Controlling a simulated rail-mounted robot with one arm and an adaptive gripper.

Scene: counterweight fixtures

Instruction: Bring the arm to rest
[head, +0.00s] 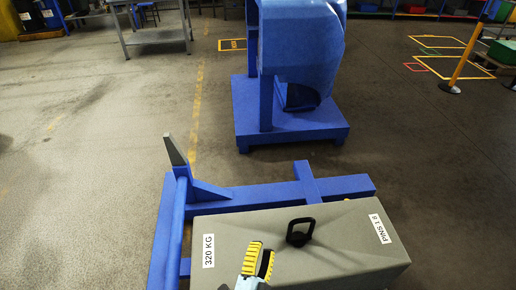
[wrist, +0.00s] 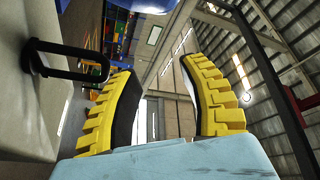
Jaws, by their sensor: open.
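My gripper (head: 257,262) is open and empty, with yellow ridged finger pads, at the bottom of the head view. It is in front of the grey counterweight block (head: 335,245), left of the block's black lifting ring (head: 300,232). The black ring (wrist: 62,60) is at the left there, beside the left finger and outside the jaws. Whether a finger touches the block cannot be told.
The block sits on a blue frame (head: 250,195) with an upright grey-tipped post (head: 174,150) at its left. A larger blue fixture (head: 295,60) stands behind. A metal table (head: 155,35) is at the back left and a yellow post (head: 465,60) at the back right. Open floor lies left.

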